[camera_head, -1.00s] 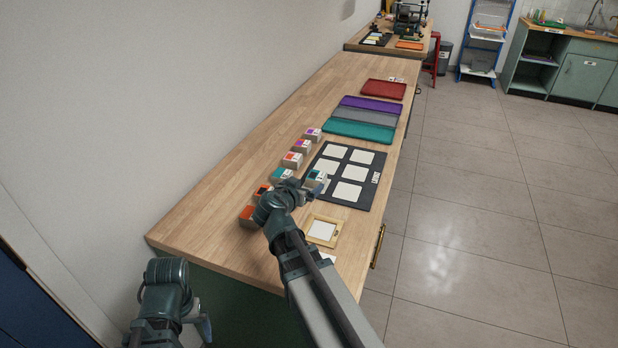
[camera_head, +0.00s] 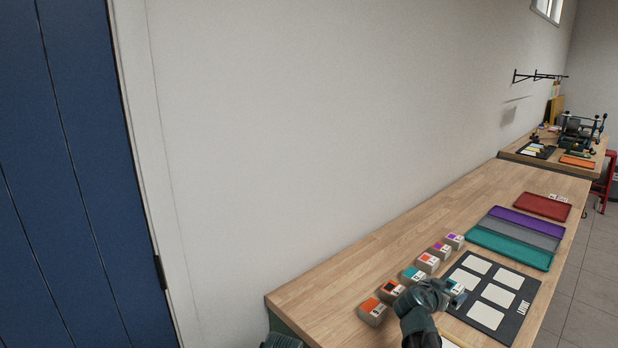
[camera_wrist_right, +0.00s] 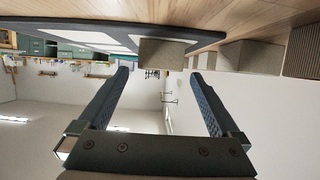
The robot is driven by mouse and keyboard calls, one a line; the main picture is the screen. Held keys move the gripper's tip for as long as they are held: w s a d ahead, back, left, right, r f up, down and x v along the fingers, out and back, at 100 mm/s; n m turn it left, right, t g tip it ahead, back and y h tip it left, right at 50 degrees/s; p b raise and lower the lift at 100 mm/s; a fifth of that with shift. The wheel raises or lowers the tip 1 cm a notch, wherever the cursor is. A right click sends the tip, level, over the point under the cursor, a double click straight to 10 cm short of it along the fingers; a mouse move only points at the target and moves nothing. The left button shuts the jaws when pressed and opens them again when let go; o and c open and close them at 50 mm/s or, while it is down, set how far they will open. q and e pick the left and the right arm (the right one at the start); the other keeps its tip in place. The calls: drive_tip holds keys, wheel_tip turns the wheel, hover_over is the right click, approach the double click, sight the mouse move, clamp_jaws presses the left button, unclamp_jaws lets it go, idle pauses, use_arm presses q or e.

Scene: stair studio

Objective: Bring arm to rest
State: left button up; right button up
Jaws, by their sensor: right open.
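My right arm comes in from the bottom right of the head view. Its gripper (camera_head: 458,298) is over the near-left part of the dark mat (camera_head: 519,318). A small block with a teal and white top (camera_head: 454,286) is on the mat, partly hidden by the gripper. In the right wrist view the two fingers (camera_wrist_right: 160,95) are wide apart with nothing between them. The grey side of a block (camera_wrist_right: 168,52) shows just beyond the fingertips. Only a dark piece of my left arm shows at the bottom edge of the head view; its gripper is out of sight.
Several colour-topped blocks stand in a row left of the mat, the nearest an orange one (camera_head: 373,311). Teal (camera_head: 510,248), grey and purple trays and a red tray (camera_head: 543,206) lie farther back. A wall (camera_head: 330,130) runs along the wooden table (camera_head: 320,295).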

sight(451, 287)
drive_tip(key=b+x, duration=0.1)
drive_tip(key=x, duration=0.3)
drive_tip(key=shift+f, duration=0.1)
drive_tip(key=shift+w+d+f+b, duration=0.25)
drive_tip(key=shift+d+b, duration=0.05)
drive_tip(key=shift+r, duration=0.15)
